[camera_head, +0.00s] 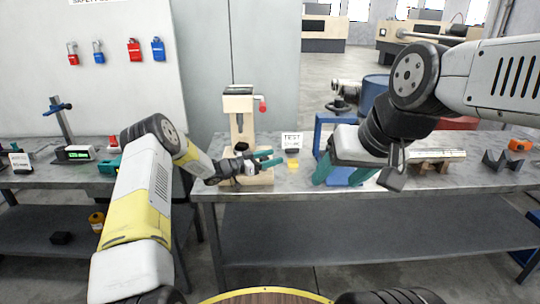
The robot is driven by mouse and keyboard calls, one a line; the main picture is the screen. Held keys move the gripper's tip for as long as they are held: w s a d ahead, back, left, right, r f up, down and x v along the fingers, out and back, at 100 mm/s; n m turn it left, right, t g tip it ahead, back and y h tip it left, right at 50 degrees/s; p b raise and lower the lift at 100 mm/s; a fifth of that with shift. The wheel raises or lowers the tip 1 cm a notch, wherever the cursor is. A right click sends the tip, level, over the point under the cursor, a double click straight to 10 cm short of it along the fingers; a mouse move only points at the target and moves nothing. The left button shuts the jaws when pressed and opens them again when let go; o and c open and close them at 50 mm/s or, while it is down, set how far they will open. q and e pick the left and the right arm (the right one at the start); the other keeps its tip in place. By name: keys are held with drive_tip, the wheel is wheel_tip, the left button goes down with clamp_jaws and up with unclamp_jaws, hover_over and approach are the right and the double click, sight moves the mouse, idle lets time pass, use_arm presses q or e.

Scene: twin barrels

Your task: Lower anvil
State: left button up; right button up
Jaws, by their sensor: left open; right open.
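My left gripper (275,157) is in front of the tester's lower part, with teal fingers apart and pointing right. It hides much of the space above the tester's base (252,181), so I cannot make out the anvil or whether the fingers touch anything. My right gripper (343,178) is open and points down over the bench to the right, in front of a blue frame (320,128).
A small TEST sign (292,141) and a yellow block (294,163) sit between the grippers. Dark V-shaped blocks (502,161) and an orange item (519,145) lie at the right. Another bench with a green-display device (76,154) stands at the left. Padlocks hang on a white board (110,95).

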use_arm(q)
drive_tip(key=shift+a, duration=0.1)
drive_tip(key=v, duration=0.7)
drive_tip(key=shift+s+a, duration=0.2)
drive_tip(key=shift+a, duration=0.05)
drive_tip(key=shift+a+r, duration=0.1)
